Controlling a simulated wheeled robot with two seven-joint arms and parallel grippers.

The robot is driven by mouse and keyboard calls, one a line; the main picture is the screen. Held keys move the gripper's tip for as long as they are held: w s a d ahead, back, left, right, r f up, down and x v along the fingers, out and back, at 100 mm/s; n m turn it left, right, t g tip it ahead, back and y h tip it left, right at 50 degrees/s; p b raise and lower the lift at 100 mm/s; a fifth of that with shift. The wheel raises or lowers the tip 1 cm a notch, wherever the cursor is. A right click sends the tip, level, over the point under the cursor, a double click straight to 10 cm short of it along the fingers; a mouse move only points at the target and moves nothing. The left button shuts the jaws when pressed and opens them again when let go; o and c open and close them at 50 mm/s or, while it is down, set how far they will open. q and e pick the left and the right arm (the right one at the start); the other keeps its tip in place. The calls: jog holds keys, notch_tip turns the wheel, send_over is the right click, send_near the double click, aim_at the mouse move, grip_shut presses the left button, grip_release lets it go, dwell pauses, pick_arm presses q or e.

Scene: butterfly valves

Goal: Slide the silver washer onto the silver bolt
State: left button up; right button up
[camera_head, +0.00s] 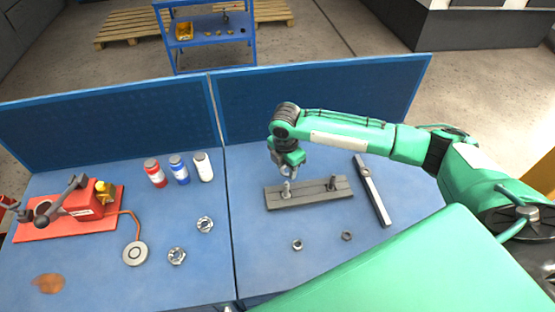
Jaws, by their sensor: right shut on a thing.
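The grey base plate (312,196) lies on the right half of the blue table. A silver bolt (286,190) stands upright near its left end, and a dark bolt (332,184) stands near its right end. My right gripper (286,172) points down just above the silver bolt, shut on a small silver piece, which I take to be the silver washer. The washer is mostly hidden by the fingers. I cannot tell whether it touches the bolt or is around its tip. My left gripper is not in view.
A silver nut (297,244) and a dark nut (346,236) lie in front of the plate. A long grey bar (372,190) lies right of it. Bottles, flanged rings and a red board (70,224) are on the left half. A blue panel (320,95) stands behind.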

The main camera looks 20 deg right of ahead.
aim_at(286, 183)
jog(key=shift+f+b, duration=2.2)
jog(key=shift+b, duration=0.25)
jog(key=shift+f+p, duration=0.3)
jog(key=shift+f, duration=0.15)
jog(key=shift+p, duration=0.8)
jog(key=shift+f+p, duration=0.3)
jog(key=shift+f, duration=0.5)
dwell(0.3)
jog(key=o, duration=1.1)
jog(key=shift+o, duration=0.2)
